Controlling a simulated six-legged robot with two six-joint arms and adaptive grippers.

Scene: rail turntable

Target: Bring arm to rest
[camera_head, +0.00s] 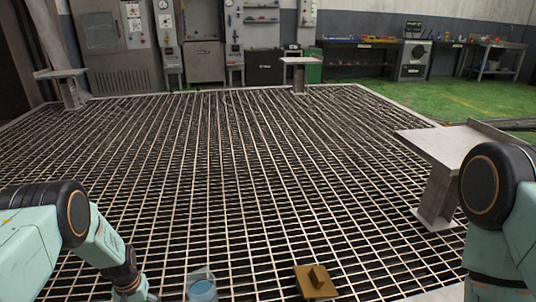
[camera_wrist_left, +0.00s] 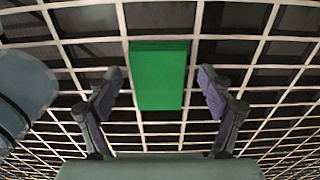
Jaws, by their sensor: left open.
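My left arm comes in from the left in the head view, bent downward, with its wrist at the bottom edge. In the left wrist view my left gripper (camera_wrist_left: 160,78) is open, with its two purple-padded fingers spread wide. A green block (camera_wrist_left: 158,75) shows between and beyond the fingers, over the grating; I see no finger touching it. My right arm shows at the right edge of the head view, and its gripper is out of the picture.
A pedestal table (camera_head: 440,147) stands at right. Two smaller pedestals (camera_head: 60,74) (camera_head: 299,61) stand farther off. The grating (camera_head: 240,170) between is clear.

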